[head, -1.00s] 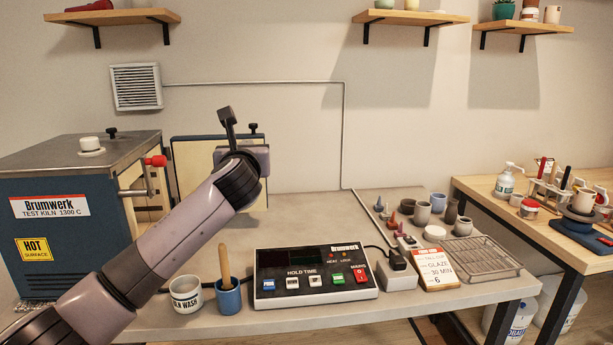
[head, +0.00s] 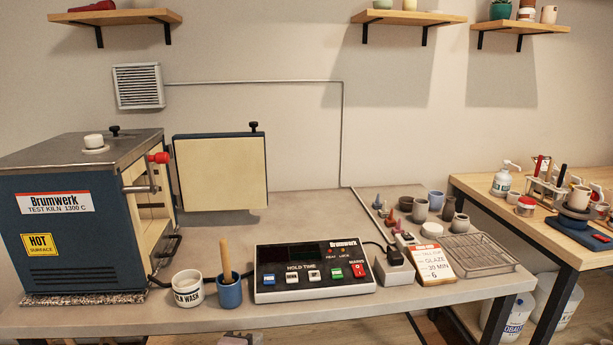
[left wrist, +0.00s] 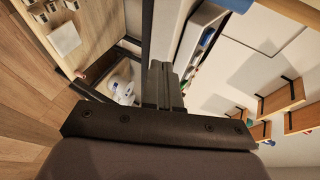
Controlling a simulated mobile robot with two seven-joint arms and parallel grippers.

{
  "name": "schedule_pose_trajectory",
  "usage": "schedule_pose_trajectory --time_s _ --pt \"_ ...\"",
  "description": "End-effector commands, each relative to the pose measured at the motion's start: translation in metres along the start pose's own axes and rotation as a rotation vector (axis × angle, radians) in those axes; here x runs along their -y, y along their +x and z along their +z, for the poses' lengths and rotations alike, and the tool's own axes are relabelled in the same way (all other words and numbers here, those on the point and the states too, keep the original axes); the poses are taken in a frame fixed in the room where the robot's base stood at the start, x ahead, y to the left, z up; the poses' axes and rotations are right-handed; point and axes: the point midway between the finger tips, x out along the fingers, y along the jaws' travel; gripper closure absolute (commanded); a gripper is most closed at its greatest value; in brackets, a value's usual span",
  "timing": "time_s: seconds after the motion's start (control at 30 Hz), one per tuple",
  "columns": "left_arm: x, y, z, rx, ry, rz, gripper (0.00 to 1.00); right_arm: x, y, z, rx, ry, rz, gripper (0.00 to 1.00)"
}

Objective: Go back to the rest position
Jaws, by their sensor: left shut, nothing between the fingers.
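My left gripper (left wrist: 161,70) shows only in the left wrist view. Its two dark fingers are together with nothing between them, and it is clear of every object there. My left arm does not show in the head view. My right gripper is in neither view. The blue test kiln (head: 80,230) stands at the left of the bench, with its door (head: 220,172) swung open to the right. A white cap (head: 94,142) sits on the kiln's top.
The grey bench (head: 330,308) carries a controller box (head: 314,272), a kiln wash tub (head: 187,289), a blue cup (head: 229,293) with a wooden handle, and a wire rack (head: 481,253). A wooden table (head: 483,184) stands at right. A white jug (left wrist: 122,84) shows in the wrist view.

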Motion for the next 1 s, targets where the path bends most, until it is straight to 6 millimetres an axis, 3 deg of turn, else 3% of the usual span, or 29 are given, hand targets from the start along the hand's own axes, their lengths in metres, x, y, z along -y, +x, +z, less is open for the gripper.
schedule_pose_trajectory --time_s 0.03,0.2,0.5,0.7,0.8,1.0 --pt "-0.025 -0.01 0.002 -0.005 -0.1 0.023 1.0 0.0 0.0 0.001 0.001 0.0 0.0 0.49" --pt "-0.088 -0.047 0.011 0.0 -0.448 0.075 1.0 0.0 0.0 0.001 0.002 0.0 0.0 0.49" --pt "-0.179 -0.131 0.032 0.084 -1.029 0.137 1.0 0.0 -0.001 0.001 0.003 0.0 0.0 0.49" --pt "-0.216 -0.184 0.045 0.159 -1.327 0.142 1.0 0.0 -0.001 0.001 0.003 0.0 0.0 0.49" --pt "-0.225 -0.201 0.05 0.184 -1.416 0.138 1.0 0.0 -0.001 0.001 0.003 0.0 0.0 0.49" --pt "-0.23 -0.212 0.053 0.201 -1.479 0.133 1.0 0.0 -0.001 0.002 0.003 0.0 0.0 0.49"
